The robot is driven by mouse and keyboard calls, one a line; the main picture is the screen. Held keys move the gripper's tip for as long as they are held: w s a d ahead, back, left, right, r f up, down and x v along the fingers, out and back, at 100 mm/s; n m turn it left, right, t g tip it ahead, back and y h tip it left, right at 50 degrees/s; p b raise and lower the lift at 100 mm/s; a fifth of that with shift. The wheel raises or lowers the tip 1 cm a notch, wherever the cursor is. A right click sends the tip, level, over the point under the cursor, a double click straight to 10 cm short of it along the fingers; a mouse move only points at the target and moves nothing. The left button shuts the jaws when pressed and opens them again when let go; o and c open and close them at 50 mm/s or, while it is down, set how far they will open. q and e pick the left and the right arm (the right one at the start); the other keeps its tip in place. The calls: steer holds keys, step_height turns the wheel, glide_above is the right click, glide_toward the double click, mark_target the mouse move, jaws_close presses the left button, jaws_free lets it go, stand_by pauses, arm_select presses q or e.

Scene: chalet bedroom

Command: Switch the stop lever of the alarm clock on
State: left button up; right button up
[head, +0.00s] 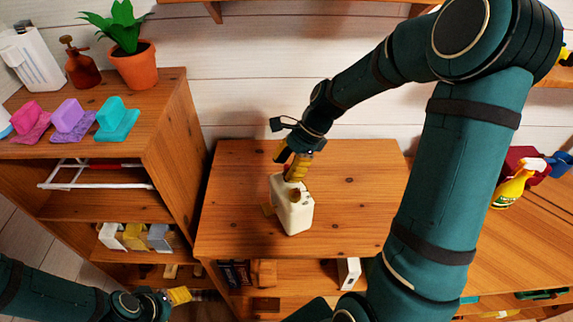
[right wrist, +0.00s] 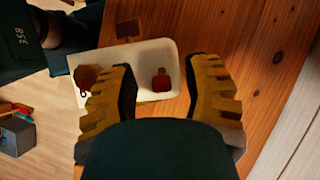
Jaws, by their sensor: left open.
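The alarm clock (head: 296,218) is a cream, rounded box standing on the wooden table. In the right wrist view its cream top (right wrist: 150,57) carries a small red piece (right wrist: 162,80) and a brown round knob (right wrist: 88,77). I cannot tell the stop lever's position. My right gripper (head: 291,178) points down at the clock's top from the back. In the right wrist view its yellow fingers (right wrist: 160,78) are apart, either side of the red piece; contact is unclear. My left gripper (head: 184,295) is low at the left, away from the clock, its fingertips small in view.
The wooden table (head: 345,190) is otherwise clear around the clock. A shelf unit (head: 170,105) at left holds a potted plant (head: 135,62), a spray bottle (head: 82,65) and colored items. A yellow spray bottle (head: 513,186) stands at right. Lower shelves hold small objects.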

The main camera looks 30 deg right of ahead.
steer(key=v, duration=1.2)
steer(key=shift+s, duration=0.15)
stand_by(0.5)
